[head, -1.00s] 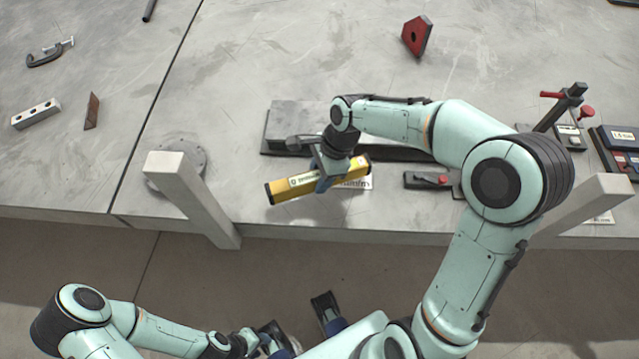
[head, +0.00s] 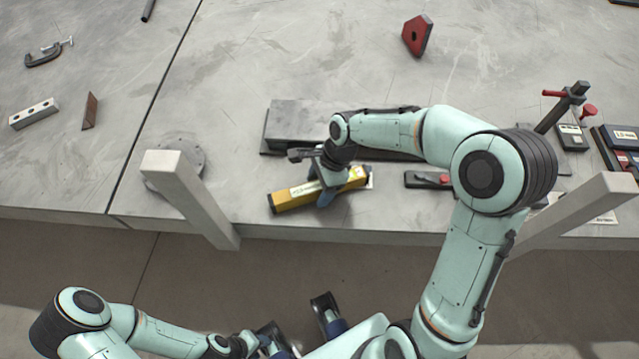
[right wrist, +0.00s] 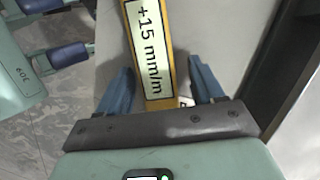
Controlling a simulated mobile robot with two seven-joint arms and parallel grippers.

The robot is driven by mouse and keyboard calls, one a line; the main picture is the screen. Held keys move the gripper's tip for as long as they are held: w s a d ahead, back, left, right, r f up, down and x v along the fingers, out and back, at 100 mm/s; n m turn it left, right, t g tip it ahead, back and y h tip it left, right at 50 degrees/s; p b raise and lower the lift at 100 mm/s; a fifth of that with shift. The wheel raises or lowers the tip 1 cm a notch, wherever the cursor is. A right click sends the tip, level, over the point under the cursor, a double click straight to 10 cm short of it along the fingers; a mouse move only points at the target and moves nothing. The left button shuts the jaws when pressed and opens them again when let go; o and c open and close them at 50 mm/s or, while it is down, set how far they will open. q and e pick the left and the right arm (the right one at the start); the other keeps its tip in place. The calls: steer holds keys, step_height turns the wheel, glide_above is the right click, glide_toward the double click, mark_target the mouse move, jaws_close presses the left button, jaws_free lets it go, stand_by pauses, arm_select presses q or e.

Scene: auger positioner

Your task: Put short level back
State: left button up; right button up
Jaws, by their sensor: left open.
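The short level (head: 293,197) is a yellow bar with dark ends. In the head view it lies near the front edge of the bench, below the dark grey plate. It also shows in the right wrist view (right wrist: 150,45), with a "+15 mm/m" label upward. My right gripper (head: 326,189) is over its middle, partly covering it. The blue fingers (right wrist: 161,90) stand on either side of the level with gaps, so it is open. My left gripper (head: 297,322) is open and empty, low in front of the bench. A white label (head: 369,180) is partly hidden at the level's right end.
A dark grey plate (head: 292,122) lies behind the level. A black tool with a red knob (head: 428,180) lies to the right. Grey posts (head: 190,198) stand at the front edge. A red block (head: 417,36) sits further back.

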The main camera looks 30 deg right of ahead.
steer(key=shift+r, duration=0.3)
steer(key=p+v, duration=0.2)
steer(key=v, duration=1)
steer(key=shift+r, duration=0.15)
